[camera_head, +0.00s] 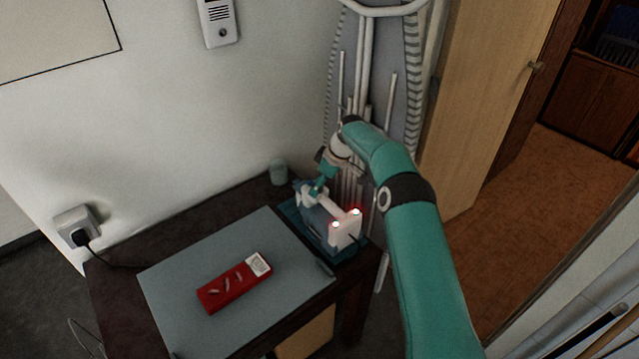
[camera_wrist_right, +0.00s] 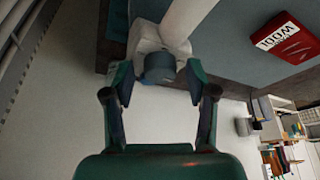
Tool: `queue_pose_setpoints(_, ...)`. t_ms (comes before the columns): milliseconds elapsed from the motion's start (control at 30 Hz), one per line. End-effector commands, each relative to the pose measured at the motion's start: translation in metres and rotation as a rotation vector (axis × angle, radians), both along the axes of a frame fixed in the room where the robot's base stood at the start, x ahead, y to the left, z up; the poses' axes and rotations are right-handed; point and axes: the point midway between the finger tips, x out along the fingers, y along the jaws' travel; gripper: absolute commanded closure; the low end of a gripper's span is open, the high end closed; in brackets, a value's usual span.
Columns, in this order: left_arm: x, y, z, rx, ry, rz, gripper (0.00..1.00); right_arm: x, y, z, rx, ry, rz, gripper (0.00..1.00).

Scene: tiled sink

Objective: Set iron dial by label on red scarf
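The iron (camera_head: 345,232), white and blue with two red lights, stands on a teal stand (camera_head: 290,210) at the right side of the table. My right gripper (camera_head: 318,186) is at the iron's far end. In the right wrist view, the fingers of this gripper (camera_wrist_right: 160,82) are apart, one on each side of a blue-grey round dial (camera_wrist_right: 159,69) on the white iron body. Gaps show between fingers and dial; its setting cannot be read. The folded red scarf (camera_head: 222,292) lies on the grey mat with a white label (camera_head: 258,264); the label (camera_wrist_right: 276,36) reads WOOL, upside down. My left gripper is not in view.
The grey mat (camera_head: 185,290) covers much of the dark table (camera_head: 130,330). A small pale cup (camera_head: 278,172) stands by the wall behind the iron. A plug sits in a wall socket (camera_head: 75,228) at left. A folded ironing board (camera_head: 395,60) leans behind my right arm.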

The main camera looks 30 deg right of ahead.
Motion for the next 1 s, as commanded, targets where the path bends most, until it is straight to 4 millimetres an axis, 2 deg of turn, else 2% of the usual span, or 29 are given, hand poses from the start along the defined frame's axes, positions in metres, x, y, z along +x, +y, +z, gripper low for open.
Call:
queue_pose_setpoints(33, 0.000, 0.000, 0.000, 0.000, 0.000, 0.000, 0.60, 0.000, 0.000, 0.000, 0.000, 0.000, 0.000, 0.56)
queue_pose_setpoints(300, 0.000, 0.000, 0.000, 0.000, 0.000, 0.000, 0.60, 0.000, 0.000, 0.000, 0.000, 0.000, 0.000, 1.00)
queue_pose_setpoints(667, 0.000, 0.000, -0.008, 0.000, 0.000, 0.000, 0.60, 0.000, 0.000, -0.001, -0.001, -0.001, -0.048, 1.00)
queue_pose_setpoints(1000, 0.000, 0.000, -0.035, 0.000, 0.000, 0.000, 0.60, -0.001, 0.002, -0.002, -0.002, -0.004, -0.263, 1.00)
